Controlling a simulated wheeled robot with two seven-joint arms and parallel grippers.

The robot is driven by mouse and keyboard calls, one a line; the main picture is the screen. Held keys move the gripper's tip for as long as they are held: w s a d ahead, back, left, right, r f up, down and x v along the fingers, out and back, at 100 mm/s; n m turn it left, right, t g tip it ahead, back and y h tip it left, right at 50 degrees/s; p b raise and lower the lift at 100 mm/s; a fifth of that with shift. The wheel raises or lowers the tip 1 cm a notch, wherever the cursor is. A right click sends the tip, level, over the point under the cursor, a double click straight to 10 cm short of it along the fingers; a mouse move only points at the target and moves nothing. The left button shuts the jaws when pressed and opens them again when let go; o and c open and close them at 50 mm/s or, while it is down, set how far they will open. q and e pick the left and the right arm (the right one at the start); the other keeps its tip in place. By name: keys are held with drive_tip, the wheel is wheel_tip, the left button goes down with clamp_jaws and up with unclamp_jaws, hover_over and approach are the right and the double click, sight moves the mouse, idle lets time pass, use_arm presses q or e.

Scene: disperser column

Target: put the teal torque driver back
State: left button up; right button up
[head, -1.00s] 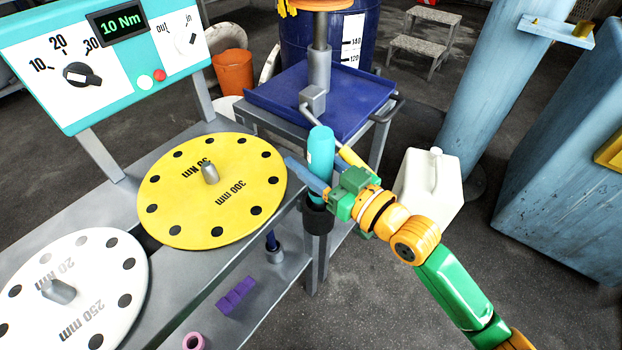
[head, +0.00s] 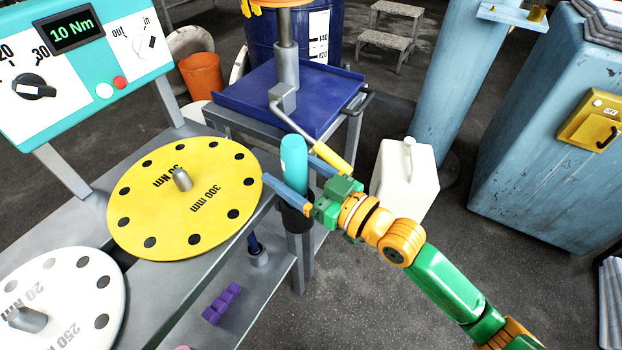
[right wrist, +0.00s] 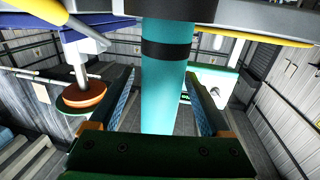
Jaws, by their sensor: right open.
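The teal torque driver (head: 293,160) stands upright at the edge of the grey bench. Its lower part is in or just behind a black collar (head: 295,216); how deep it sits is hidden by my finger. My right gripper (head: 288,165) is open, with one finger on each side of the driver. In the right wrist view, the teal driver (right wrist: 166,95) with a black band rises between the two open fingers of my right gripper (right wrist: 160,76), with a visible gap on each side. My left gripper is not in view.
A yellow disc (head: 225,215) and a white disc (head: 75,290) lie on the bench, below a teal control panel (head: 105,70). A blue-topped cart (head: 250,95) stands behind the driver. A white canister (head: 405,180) stands right of my gripper.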

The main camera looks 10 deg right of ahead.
drive_tip(key=v, duration=1)
drive_tip(key=w+d+f+m+h, duration=0.35)
drive_tip(key=d+f, duration=0.25)
drive_tip(key=f, duration=0.4)
drive_tip(key=w+d+f+m+h, duration=0.2)
drive_tip(key=d+f+h, duration=0.35)
drive_tip(key=f, duration=0.45)
drive_tip(key=s+d+f+m+g+h, duration=0.1)
drive_tip(key=s+d+f, duration=0.1)
drive_tip(key=f, duration=0.4)
drive_tip(key=s+d+f+g+h, duration=0.1)
drive_tip(key=s+d+f+g, duration=0.15)
drive_tip(key=f, duration=0.35)
drive_tip(key=s+f+g+h, duration=0.2)
drive_tip(key=s+f+g, duration=0.2)
drive_tip(key=s+f, duration=1.05)
drive_tip(key=s+a+f+g, duration=0.2)
drive_tip(key=s, duration=0.5)
drive_tip(key=s+a+f+g, duration=0.2)
drive_tip(key=s+a, duration=0.1)
drive_tip(key=s, duration=0.5)
wheel_tip(320, 180, up, 14)
drive_tip(key=p, duration=1.2)
drive_tip(key=shift+w+d, duration=0.2)
drive_tip(key=shift+w, duration=0.05)
